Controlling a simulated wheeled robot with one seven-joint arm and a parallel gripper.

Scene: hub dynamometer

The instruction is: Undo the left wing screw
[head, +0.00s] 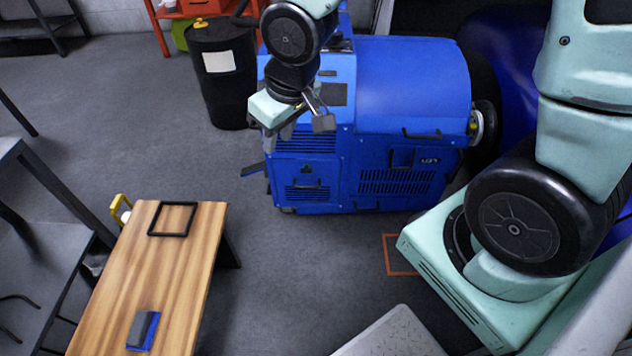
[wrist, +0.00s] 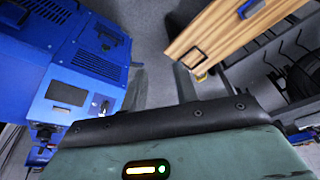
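The blue dynamometer machine (head: 415,85) stands in the middle of the head view, and it fills the left of the wrist view (wrist: 30,85). I cannot make out a left wing screw in either view. A small silvery part (wrist: 104,106) sits on the machine's top panel in the wrist view, too small to identify. My gripper (head: 298,130) hangs in front of the machine's left end in the head view. In the wrist view its two grey fingers (wrist: 161,86) are spread apart, with only floor between them. It holds nothing.
A wooden bench (head: 165,270) stands at the lower left, bearing a black square frame (head: 172,219) and a grey-and-blue block (head: 142,330). A black drum (head: 222,90) stands behind, left of the machine. Grey floor is clear between bench and machine.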

